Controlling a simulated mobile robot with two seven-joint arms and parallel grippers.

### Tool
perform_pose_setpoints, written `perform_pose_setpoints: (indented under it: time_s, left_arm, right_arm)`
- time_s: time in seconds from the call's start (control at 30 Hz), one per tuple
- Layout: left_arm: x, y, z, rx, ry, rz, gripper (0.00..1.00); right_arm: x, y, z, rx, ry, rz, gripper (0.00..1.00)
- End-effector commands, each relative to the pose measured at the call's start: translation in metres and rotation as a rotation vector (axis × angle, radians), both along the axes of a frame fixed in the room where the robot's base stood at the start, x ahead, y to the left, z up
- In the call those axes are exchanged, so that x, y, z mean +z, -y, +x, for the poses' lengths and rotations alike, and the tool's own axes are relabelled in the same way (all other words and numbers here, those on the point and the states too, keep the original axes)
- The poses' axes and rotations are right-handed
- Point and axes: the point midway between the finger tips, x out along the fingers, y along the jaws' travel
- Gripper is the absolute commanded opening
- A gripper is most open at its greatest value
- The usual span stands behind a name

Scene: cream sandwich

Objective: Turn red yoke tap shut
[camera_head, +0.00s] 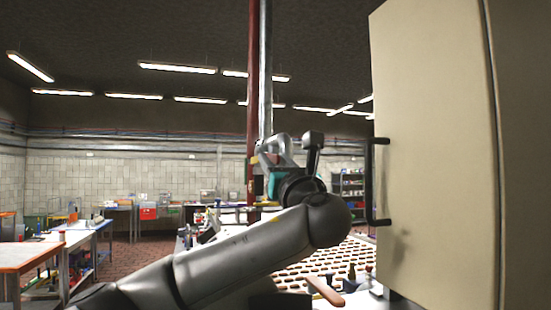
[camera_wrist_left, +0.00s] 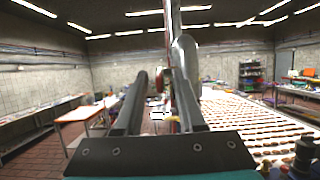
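A dark red upright pipe (camera_head: 253,70) stands beside a grey upright pipe (camera_head: 265,70) in the head view. A small red part (camera_wrist_left: 159,82), which may be the red yoke tap, shows by the pipes in the left wrist view, beyond my fingers. My left gripper (camera_wrist_left: 160,82) is open, with its two dark fingers apart and the red part between them in the picture. I cannot tell whether they touch it. In the head view my left gripper (camera_head: 263,160) is up against the pipes, and my wrist hides much of that spot. My right gripper is out of view.
A large cream cabinet door (camera_head: 435,150) with a black handle (camera_head: 370,180) stands close on the right. A light table (camera_head: 300,262) carrying rows of brown pieces lies behind my arm. A workbench (camera_head: 30,255) stands at the left, with open floor (camera_head: 135,255) beyond it.

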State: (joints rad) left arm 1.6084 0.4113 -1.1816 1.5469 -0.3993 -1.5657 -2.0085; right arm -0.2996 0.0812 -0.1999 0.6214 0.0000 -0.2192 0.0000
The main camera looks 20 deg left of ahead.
Motion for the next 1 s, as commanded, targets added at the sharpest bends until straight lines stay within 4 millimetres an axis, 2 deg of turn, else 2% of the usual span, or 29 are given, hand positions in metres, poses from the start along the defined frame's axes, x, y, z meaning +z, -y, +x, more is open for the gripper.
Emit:
perform_pose_setpoints:
  time_s: [0.13,0.4,0.5,1.0]
  left_arm:
    - [-0.0003,0.0000,-0.0001,0.000,0.000,0.000,0.39]
    - [-0.0001,0.0003,-0.0004,0.000,0.000,0.000,0.08]
    - [-0.0001,0.0003,-0.0004,0.000,0.000,0.000,0.00]
    - [0.0013,0.0005,-0.0006,0.000,-0.009,-0.007,0.00]
  right_arm:
    - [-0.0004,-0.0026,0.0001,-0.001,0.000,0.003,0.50]
    - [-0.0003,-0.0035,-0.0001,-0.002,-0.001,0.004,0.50]
    - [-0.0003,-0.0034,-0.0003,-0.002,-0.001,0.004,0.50]
    - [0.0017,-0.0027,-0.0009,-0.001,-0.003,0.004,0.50]
